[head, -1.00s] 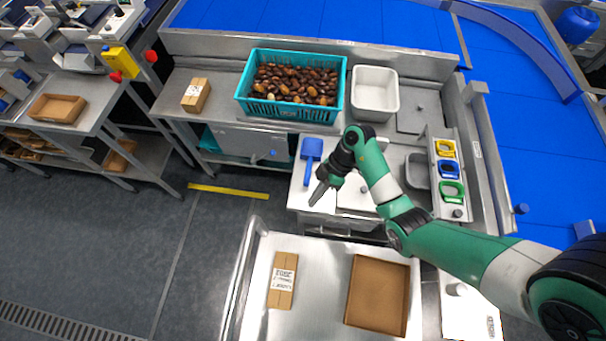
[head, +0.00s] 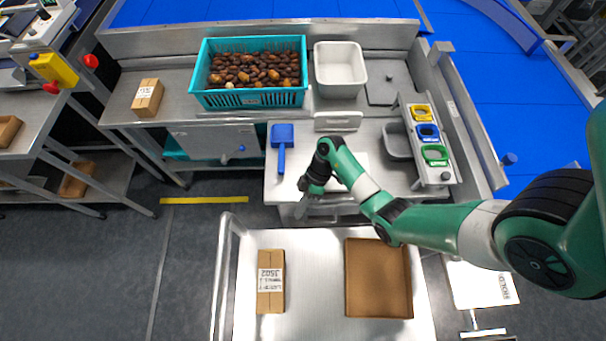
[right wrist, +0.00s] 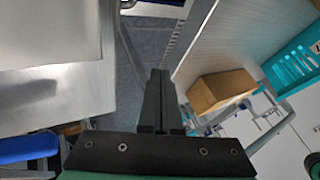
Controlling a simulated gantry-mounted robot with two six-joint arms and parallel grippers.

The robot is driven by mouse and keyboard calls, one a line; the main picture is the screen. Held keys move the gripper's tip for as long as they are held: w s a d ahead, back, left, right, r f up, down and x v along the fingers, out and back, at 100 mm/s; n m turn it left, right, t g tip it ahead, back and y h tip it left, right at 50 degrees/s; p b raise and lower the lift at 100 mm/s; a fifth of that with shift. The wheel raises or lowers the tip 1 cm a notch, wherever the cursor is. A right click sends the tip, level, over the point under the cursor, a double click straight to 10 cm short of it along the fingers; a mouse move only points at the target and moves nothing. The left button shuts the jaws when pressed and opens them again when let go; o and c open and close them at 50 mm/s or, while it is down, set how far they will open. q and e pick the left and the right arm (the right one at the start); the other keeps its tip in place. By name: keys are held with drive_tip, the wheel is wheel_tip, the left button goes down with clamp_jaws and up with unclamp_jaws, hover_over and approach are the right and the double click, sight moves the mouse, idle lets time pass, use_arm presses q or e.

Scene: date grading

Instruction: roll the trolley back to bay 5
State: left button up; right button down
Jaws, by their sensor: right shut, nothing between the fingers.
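The steel trolley (head: 315,255) stands at the bottom of the head view, with a tubular handle rail (head: 222,270) along its left side. A closed labelled carton (head: 270,282) and an open cardboard tray (head: 378,278) lie on its deck. My right gripper (head: 303,207) is over the front of the bench, just beyond the trolley's far edge, apart from the handle rail. In the right wrist view its fingers (right wrist: 160,90) are together and hold nothing. My left gripper is out of view. No bay 5 marking is readable.
The bench holds a teal crate (head: 250,98) of dates, a white bin (head: 340,68), a blue scoop (head: 282,140) and a small carton (head: 147,97). A yellow floor line (head: 204,200) lies left of the trolley. The floor at left is clear.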

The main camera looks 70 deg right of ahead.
drive_tip(key=b+x, duration=0.1)
drive_tip(key=x, duration=0.3)
drive_tip(key=shift+w+a+f+b, duration=0.1)
drive_tip(key=shift+a+f+b, duration=0.15)
drive_tip(key=shift+f+b, duration=0.05)
